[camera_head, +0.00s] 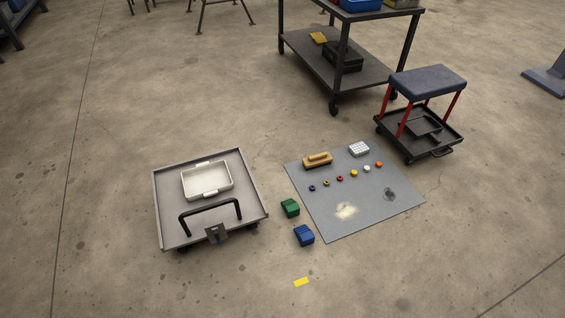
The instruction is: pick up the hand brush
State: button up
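The hand brush appears to be the tan, wood-coloured block with a raised grip (318,160) near the far left edge of the grey mat (310,205). It lies flat, grip side up, with its long side running roughly left to right. Its bristles cannot be made out from here. Nothing covers it from above. My gripper is not in view.
A white perforated block (359,149) and a row of small coloured rings share the mat. Green (290,208) and blue (304,235) blocks lie left of it. A low wheeled platform (163,205) holds a white tray (206,163). A padded stool (428,81) stands right; open floor lies in front.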

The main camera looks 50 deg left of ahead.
aim_at(311, 162)
jog(key=u, duration=1.2)
jog(key=i, duration=0.6)
jog(key=z, duration=0.85)
jog(key=i, duration=1.75)
jog(key=u, duration=1.4)
jog(key=i, duration=0.35)
jog(key=u, duration=0.35)
